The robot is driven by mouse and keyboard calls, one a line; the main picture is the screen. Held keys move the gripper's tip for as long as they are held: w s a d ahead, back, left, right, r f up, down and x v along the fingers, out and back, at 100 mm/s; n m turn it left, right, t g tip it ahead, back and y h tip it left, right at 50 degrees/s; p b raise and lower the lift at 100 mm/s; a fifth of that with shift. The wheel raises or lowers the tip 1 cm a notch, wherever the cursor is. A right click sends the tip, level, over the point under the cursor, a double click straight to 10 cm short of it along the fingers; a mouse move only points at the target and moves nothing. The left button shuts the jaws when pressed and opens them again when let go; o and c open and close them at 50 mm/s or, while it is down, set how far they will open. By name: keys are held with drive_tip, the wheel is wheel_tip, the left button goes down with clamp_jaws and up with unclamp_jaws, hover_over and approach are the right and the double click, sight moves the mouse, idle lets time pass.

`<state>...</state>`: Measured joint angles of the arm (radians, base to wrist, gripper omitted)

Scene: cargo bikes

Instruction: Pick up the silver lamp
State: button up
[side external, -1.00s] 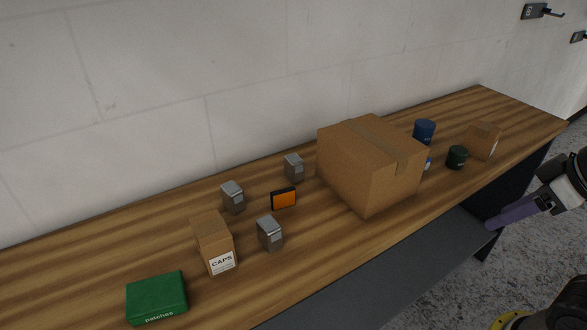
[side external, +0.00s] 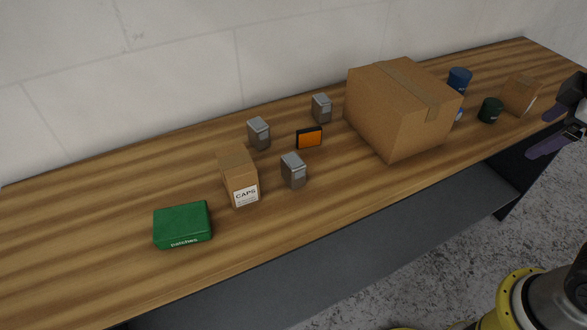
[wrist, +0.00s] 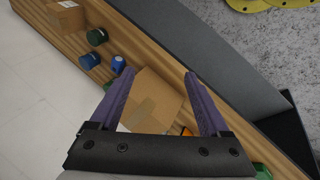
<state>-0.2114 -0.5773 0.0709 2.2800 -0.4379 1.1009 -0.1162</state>
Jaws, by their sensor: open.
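Three small silver-grey block-shaped objects, which I take to be lamps, stand on the wooden bench (side external: 110,215) in the side view. One silver lamp (side external: 293,171) is nearest the front edge, another silver lamp (side external: 259,134) is left of it and further back, and a third silver lamp (side external: 321,108) is near the large carton. I cannot make out any of them in the wrist view. My gripper (side external: 548,132) is at the right edge of the side view, far from the lamps. In the wrist view my gripper (wrist: 158,74) has its purple fingers wide apart, with nothing held.
A large cardboard box (side external: 402,112) stands between my gripper and the lamps. An orange-faced black item (side external: 309,138) sits among the lamps. A CAPS carton (side external: 238,176) and green patches box (side external: 183,225) are left. Blue (side external: 459,78) and dark green (side external: 490,110) cans and a carton (side external: 521,95) are right.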

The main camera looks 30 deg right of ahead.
drive_tip(key=w+r+n+t+h, duration=0.15)
drive_tip(key=w+n+h, duration=0.25)
drive_tip(key=w+n, duration=0.4)
drive_tip(key=n+t+y, duration=0.8)
drive_tip(key=n+t, duration=0.4)
drive_tip(key=n, duration=1.1)
hover_over(300, 171)
drive_tip(key=s, duration=0.5)
drive_tip(key=shift+y, duration=0.3)
wheel_tip(300, 171, down, 18)
drive_tip(key=shift+f, duration=0.15)
drive_tip(key=shift+w+f, duration=0.15)
drive_tip(key=shift+w, duration=0.05)
drive_tip(key=shift+w+a, duration=0.1)
drive_tip(key=shift+w, duration=3.5)
drive_tip(key=shift+c, duration=0.3)
